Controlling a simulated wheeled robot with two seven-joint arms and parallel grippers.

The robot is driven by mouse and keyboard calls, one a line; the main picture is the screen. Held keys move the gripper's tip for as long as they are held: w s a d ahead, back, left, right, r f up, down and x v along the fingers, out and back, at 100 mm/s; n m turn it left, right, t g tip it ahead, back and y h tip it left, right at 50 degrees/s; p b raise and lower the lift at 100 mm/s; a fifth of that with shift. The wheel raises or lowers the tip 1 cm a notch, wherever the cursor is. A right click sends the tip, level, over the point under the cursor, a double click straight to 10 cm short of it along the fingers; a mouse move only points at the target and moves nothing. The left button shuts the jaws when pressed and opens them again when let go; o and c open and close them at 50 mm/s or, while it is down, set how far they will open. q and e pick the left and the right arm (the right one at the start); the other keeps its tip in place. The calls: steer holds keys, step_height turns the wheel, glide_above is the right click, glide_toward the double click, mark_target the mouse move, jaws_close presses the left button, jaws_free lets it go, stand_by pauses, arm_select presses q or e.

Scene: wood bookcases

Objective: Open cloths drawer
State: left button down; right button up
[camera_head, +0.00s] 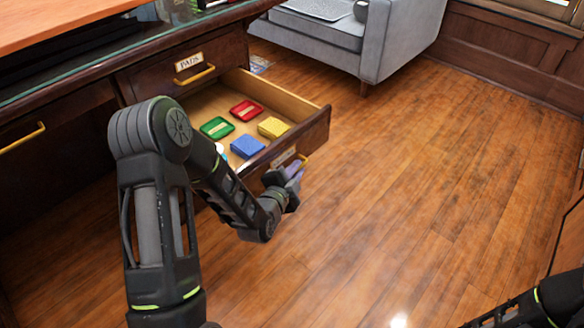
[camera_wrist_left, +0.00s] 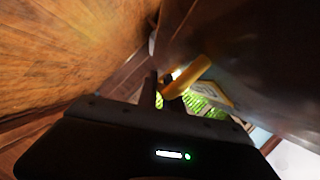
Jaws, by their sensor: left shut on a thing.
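The lower drawer (camera_head: 318,127) of the dark wood desk is pulled out and stands open. Its front carries a label card (camera_head: 283,158), too small to read here, and a brass handle (camera_head: 304,161). Red (camera_head: 246,110), green (camera_head: 217,128), yellow (camera_head: 271,127) and blue (camera_head: 247,147) folded pieces lie inside. My left gripper (camera_head: 294,172) is at the drawer front, shut on the handle, which also shows large between the fingers in the left wrist view (camera_wrist_left: 190,77). My fingers partly hide the handle. My right gripper is outside the head view; only part of that arm shows.
Above it, a closed drawer (camera_head: 150,79) has a label reading PADS and a brass handle (camera_head: 194,74). Another brass handle (camera_head: 22,138) is at the far left. A grey armchair (camera_head: 385,40) stands behind. The wood floor (camera_head: 420,190) to the right is clear.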

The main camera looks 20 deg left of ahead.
arm_select(q)
steer(key=c, duration=1.5)
jaws_free()
steer(key=p+v, duration=0.1)
steer(key=v, duration=0.6)
steer(key=shift+s+p, duration=0.35)
steer(key=shift+s, duration=0.05)
steer(key=shift+r, duration=0.15)
